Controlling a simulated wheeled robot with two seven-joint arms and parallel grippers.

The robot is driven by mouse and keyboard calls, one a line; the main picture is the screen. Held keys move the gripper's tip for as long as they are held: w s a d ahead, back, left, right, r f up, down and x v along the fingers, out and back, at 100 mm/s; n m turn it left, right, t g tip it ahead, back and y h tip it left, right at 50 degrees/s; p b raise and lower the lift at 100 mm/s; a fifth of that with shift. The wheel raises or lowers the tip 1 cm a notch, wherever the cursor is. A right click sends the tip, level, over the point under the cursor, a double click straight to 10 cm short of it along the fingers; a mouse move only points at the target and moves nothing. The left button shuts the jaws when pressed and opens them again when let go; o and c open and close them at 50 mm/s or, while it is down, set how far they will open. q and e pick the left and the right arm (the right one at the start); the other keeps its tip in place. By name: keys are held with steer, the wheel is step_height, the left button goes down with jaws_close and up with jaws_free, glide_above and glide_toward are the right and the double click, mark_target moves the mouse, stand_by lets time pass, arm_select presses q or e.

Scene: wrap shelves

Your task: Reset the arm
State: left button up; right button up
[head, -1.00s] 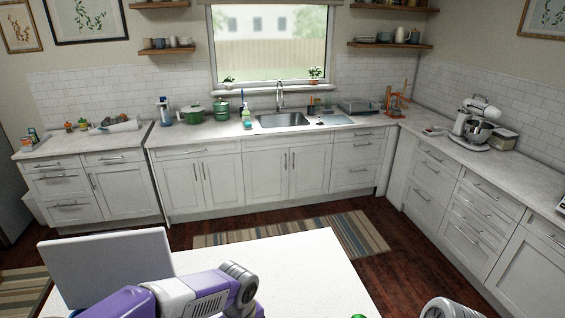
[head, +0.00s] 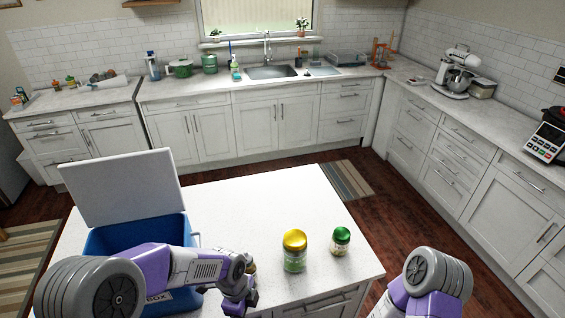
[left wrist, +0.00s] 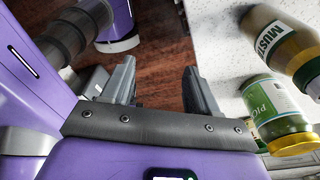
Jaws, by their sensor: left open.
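My left arm reaches in from the lower left, over the front of a white-topped island. My left gripper (head: 238,296) hangs by the island's front edge. In the left wrist view its two fingers (left wrist: 150,85) are spread apart, with only dark wooden floor seen between them. Only the upper part of my right arm shows at the lower right of the head view; its gripper is out of frame. A gold-lidded jar (head: 294,254) and a green-lidded jar (head: 340,241) stand upright on the island, right of my left gripper and apart from it.
A blue box (head: 120,240) with its pale lid raised stands on the island behind my left arm. The island's far right top is bare.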

arm_select(q)
steer(key=s+f+n+h+b, duration=0.1)
steer(key=s+f+n, duration=0.3)
steer(key=f+n, duration=0.4)
steer(key=s+f+n+b, duration=0.4)
steer(key=f+n, duration=0.4)
steer(key=f, duration=0.2)
steer(key=s+f+n+t+h+b, duration=0.1)
steer(key=s+f+n+b, duration=0.1)
steer(key=s+f+n, duration=0.2)
step_height(320, 180, down, 5)
steer(key=n, duration=0.3)
steer(key=shift+n+h+b, duration=0.3)
steer(key=shift+n, duration=0.1)
arm_select(e)
step_height(320, 180, down, 8)
steer(key=shift+s, duration=0.45)
